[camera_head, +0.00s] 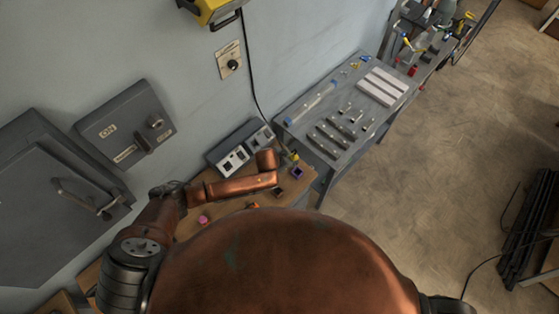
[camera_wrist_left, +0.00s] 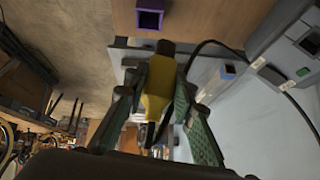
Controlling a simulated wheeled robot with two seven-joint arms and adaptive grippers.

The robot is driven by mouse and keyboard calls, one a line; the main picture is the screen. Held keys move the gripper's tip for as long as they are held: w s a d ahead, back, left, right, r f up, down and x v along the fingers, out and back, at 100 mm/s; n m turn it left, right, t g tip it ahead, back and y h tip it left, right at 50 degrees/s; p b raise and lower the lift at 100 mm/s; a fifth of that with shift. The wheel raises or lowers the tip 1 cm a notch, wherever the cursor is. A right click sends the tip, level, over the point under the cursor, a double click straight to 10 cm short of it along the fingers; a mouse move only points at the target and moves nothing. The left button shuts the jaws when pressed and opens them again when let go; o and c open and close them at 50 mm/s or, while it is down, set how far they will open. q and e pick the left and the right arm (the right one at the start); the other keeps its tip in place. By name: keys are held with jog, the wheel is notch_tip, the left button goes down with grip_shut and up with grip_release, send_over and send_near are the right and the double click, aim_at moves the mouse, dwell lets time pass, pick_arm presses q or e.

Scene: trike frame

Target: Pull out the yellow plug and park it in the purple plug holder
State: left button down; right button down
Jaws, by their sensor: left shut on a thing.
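The yellow plug (camera_wrist_left: 156,88) is between the two green-padded fingers of my left gripper (camera_wrist_left: 160,75), which is shut on it. Its dark end points toward the wooden bench top. In the head view the yellow plug (camera_head: 294,157) shows small beside my left gripper (camera_head: 289,156), just past my copper arm link. The purple plug holder (camera_head: 297,172) is on the bench edge just below it, and the plug looks apart from it. In the wrist view the square purple holder (camera_wrist_left: 150,17) shows beyond the plug, its opening dark. My right gripper is out of view.
A grey socket box (camera_head: 240,148) stands at the back of the wooden bench (camera_head: 226,212). A black cord (camera_head: 249,75) hangs down the wall, and a black cable (camera_wrist_left: 240,52) arcs right of the plug. A grey tool table (camera_head: 330,105) stands close by. Pink (camera_head: 203,219) and orange (camera_head: 254,205) pieces are on the bench.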

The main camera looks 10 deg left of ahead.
pick_arm(q)
jog(key=shift+d+r+n, duration=0.15)
jog(key=shift+d+n, duration=0.55)
jog(key=shift+d, duration=0.5)
jog(key=shift+d, duration=0.1)
jog(key=shift+h, duration=0.3)
notch_tip(320, 180, down, 6)
jog(key=b, duration=0.4)
jog(key=shift+r, duration=0.1)
